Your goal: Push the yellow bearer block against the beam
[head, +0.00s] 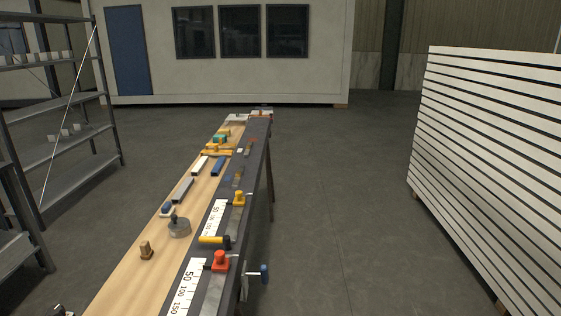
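A small yellow block (239,198) sits on the dark strip along the right side of the long bench, beside a white number scale. Farther back on the bench lies a wider yellow piece (217,151). I cannot tell which of these is the bearer block. I cannot make out for certain which part is the beam. A small dark and pale part (62,312) shows at the bottom left edge, cut off; it may be the tip of my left gripper, and its opening cannot be judged. My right gripper is not in view.
The bench (130,290) also carries a red block (220,261), a yellow and black cylinder (213,240), a round grey piece (179,226) and a brown peg (146,250). A shelf rack (65,155) stands left, slatted panels (490,150) right. Floor between bench and panels is clear.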

